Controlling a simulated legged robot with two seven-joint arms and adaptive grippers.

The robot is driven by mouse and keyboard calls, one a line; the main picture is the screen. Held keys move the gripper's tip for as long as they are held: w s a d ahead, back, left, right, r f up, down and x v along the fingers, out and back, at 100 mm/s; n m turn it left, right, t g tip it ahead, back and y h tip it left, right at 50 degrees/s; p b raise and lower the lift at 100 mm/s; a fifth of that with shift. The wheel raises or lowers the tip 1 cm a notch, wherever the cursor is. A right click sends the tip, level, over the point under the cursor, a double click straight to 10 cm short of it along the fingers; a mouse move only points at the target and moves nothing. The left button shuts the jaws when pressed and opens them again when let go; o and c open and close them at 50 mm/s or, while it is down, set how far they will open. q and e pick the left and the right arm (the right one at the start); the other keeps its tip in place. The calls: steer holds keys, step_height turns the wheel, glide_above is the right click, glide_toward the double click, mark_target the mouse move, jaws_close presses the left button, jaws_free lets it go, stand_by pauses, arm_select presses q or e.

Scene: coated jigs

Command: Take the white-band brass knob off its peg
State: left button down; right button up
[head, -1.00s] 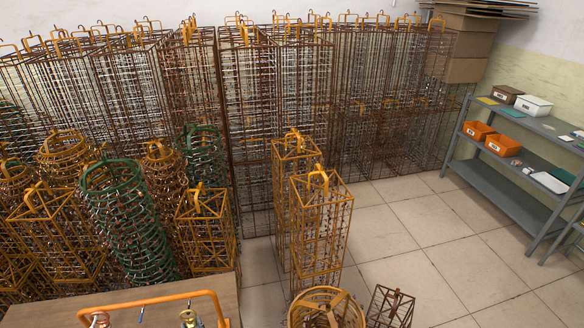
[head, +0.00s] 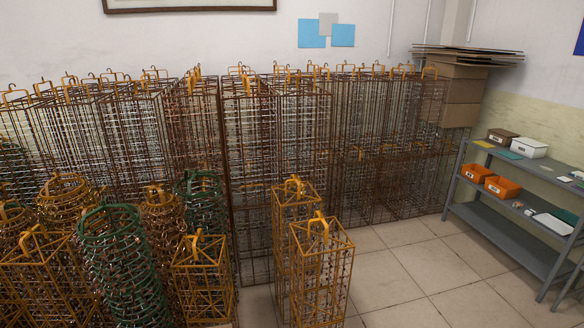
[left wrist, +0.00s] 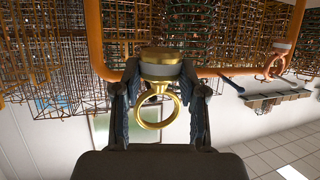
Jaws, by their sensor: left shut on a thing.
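The brass knob (left wrist: 158,54) shows in the left wrist view, with a flat gold cap, a pale white-grey band and a gold ring. My left gripper (left wrist: 161,78) has its two dark fingers shut on the knob from both sides, at the band. The ring sits between the fingers, towards the palm. An orange bar frame (left wrist: 95,45) passes behind the knob. The peg itself is hidden, so I cannot tell whether the knob is still on it. The head view shows neither the knob nor my grippers.
In the left wrist view a copper-coloured ring knob (left wrist: 273,66) is at the right of the frame, and a dark blue peg (left wrist: 232,85) lies between. The head view shows wire cages (head: 320,270) and a grey shelf (head: 500,225) at right, with clear floor between.

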arm_select(q)
steer(key=s+d+p, duration=0.1)
steer(key=s, duration=0.5)
steer(key=shift+s+d, duration=0.15)
stand_by(0.4)
steer(key=shift+r, duration=0.1)
steer(key=w+d+r+m+t+h+b, duration=0.1)
steer(key=w+d+r+m+h, duration=0.1)
steer(key=d+r, duration=0.4)
steer(key=w+d+r+m+h+b, duration=0.2)
steer(key=d+r, duration=0.4)
steer(key=r, duration=0.5)
steer(key=shift+m+t+h, duration=0.4)
steer(key=shift+m+h, duration=0.5)
steer(key=shift+h, duration=0.3)
steer(key=shift+w+b, duration=0.1)
steer(key=shift+b, duration=0.2)
